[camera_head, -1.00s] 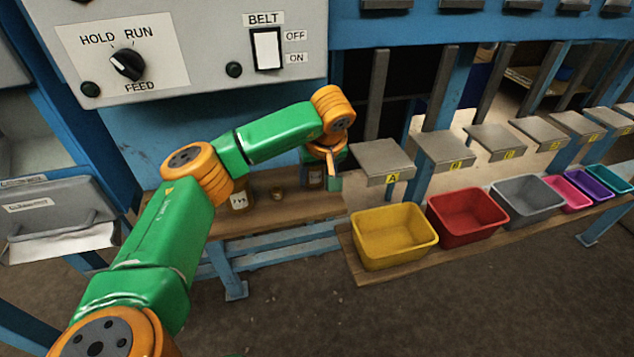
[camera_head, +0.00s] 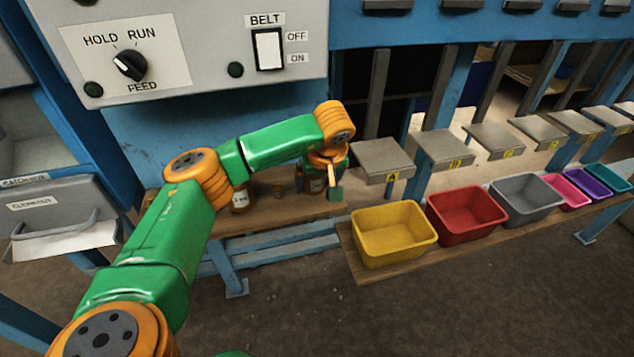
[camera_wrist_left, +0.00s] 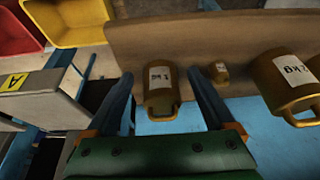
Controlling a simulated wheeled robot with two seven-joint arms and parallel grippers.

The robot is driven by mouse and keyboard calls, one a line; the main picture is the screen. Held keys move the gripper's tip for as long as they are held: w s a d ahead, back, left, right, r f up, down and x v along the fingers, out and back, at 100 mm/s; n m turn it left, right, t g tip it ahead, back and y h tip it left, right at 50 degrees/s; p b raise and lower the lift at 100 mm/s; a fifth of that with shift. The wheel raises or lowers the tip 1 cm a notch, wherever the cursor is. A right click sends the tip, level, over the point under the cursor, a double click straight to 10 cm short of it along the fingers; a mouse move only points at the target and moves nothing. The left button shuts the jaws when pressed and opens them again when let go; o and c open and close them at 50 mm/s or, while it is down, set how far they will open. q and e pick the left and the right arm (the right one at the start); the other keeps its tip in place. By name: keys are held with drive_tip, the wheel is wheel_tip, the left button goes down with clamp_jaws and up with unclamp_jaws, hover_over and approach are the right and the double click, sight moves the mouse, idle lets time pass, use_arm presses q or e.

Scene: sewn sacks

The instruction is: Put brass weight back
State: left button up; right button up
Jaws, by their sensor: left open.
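A small weight (camera_wrist_left: 220,71) is just right of the right finger, and a large weight (camera_wrist_left: 287,82), seemingly 2 KG, is farther right. My left gripper (camera_wrist_left: 165,92) is open and holds nothing. In the head view, the left gripper (camera_head: 334,186) partly hides the middle-sized weight (camera_head: 312,185). The large weight (camera_head: 240,198) and small weight (camera_head: 278,189) stand left of it. The right gripper is not in view.
The wooden shelf (camera_head: 290,209) is under a grey control panel (camera_head: 210,70). A yellow bin (camera_head: 395,249), a red bin (camera_head: 467,227), a grey bin (camera_head: 526,208) and smaller bins line a lower board to the right. Metal plates, the nearest labelled A (camera_head: 385,155), stick out above the bins.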

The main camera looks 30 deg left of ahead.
use_arm(q)
drive_tip(key=v, duration=1.2)
drive_tip(key=w+d+f+n+t+h, duration=0.1)
drive_tip(key=d+f+n+h, duration=0.6)
drive_tip(key=d+n+h, duration=0.45)
drive_tip(key=w+d+f+n+t+h, duration=0.1)
drive_tip(key=d+f+n+h, duration=0.65)
drive_tip(key=d, duration=0.65)
drive_tip(key=w+a+f+n+t+y, duration=0.35)
drive_tip(key=f+n+t, duration=0.3)
drive_tip(key=n, duration=0.65)
drive_tip(key=s+a+f+n+y, duration=0.45)
drive_tip(key=f+n, duration=0.35)
drive_tip(key=f, duration=0.2)
drive_tip(key=s+a+f+n+y, duration=0.35)
drive_tip(key=a+f+n, duration=0.3)
drive_tip(key=f, duration=0.25)
drive_tip(key=s+a+f+n+g+y, duration=0.2)
drive_tip(key=s+f+n+g, duration=0.15)
drive_tip(key=s+f, duration=0.45)
drive_tip(key=s+a+f+n+g+y, duration=0.1)
drive_tip(key=s+a+f+n+g, duration=0.3)
drive_tip(key=s, duration=0.7)
drive_tip(key=s+d+f+n+g, duration=0.1)
drive_tip(key=s+f+n+g, duration=0.15)
drive_tip(key=s+n, duration=0.75)
drive_tip(key=s+r+m+p, duration=0.4)
drive_tip(key=shift+r+y+p, duration=0.35)
drive_tip(key=shift+r+y, duration=0.05)
drive_tip(key=shift+y, duration=0.05)
